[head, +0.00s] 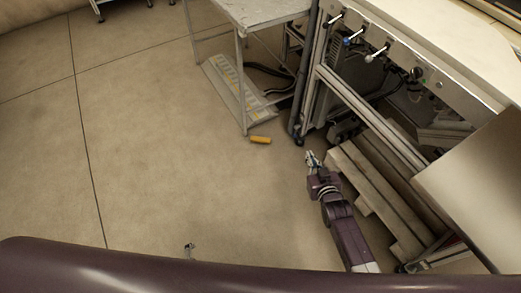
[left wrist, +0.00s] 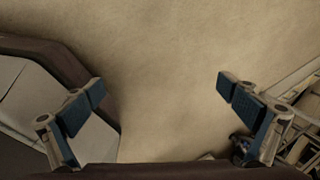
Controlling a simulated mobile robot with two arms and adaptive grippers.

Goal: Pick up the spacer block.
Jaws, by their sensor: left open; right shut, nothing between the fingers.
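A small yellow-orange piece (head: 260,140) lies on the floor by the foot of the metal stand in the head view. It is the only loose block-like thing I see, but it is too small to be sure that it is the spacer block. My right gripper (head: 313,158) is shut and empty, to the right of this piece and a little nearer to me, apart from it. My left gripper (left wrist: 160,108) is open in the left wrist view, with only bare floor between its fingers. No block shows in that view.
A metal stand (head: 242,75) with a low shelf stands behind the yellow-orange piece. A workbench (head: 440,65) with knobs runs along the right. A wooden pallet (head: 375,185) lies beside my right arm.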

